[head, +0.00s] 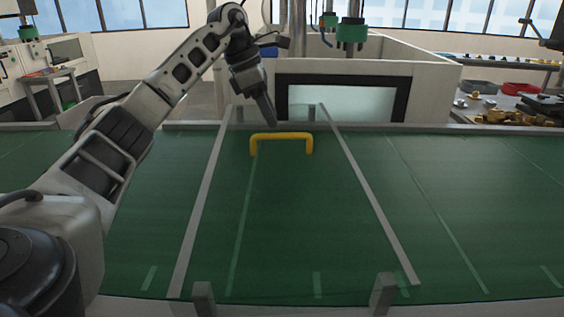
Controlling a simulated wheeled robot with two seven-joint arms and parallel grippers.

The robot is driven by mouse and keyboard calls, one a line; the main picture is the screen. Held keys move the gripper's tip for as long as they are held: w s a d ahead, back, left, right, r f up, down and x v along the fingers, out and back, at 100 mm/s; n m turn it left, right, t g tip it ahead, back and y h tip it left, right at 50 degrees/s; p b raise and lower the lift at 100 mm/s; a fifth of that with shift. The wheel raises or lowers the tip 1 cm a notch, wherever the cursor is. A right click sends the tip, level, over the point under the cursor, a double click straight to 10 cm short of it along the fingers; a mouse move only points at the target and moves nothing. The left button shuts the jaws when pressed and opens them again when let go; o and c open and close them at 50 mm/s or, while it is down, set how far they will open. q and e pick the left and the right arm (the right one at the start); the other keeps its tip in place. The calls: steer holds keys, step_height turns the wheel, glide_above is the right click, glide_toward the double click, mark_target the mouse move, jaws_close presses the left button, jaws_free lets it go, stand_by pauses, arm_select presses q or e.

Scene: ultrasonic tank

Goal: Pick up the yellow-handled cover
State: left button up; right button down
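The yellow handle (282,136) is a squared arch near the back of the green surface, between two pale rails. The extent of the cover under it is hard to make out, as the area around it is the same green. My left gripper (269,117) points down, just above and slightly left of the handle's middle as pictured. Its fingers look like one dark shape from this side, so I cannot tell whether they are open. No contact with the handle is evident. My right gripper is not in view.
Pale rails flank the handle on the left (200,216) and right (374,200). Short grey posts (204,299) stand at the front edge. Behind is a white machine housing (410,68) with a dark-framed window. A cluttered bench (510,100) is at back right. The front green area is clear.

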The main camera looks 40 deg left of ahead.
arm_select(q)
glide_above(282, 159)
steer(key=w+a, duration=0.1)
steer(key=a, duration=0.1)
steer(key=f, duration=0.4)
steer(key=shift+a+f+p, duration=0.2)
steer(key=shift+f+p, duration=0.05)
steer(key=shift+p, duration=0.05)
steer(key=shift+w+d+f, duration=0.1)
steer(key=shift+w+f, duration=0.05)
steer(key=shift+f, duration=0.15)
steer(key=shift+f, duration=0.25)
jaws_close()
steer(key=shift+r, duration=0.15)
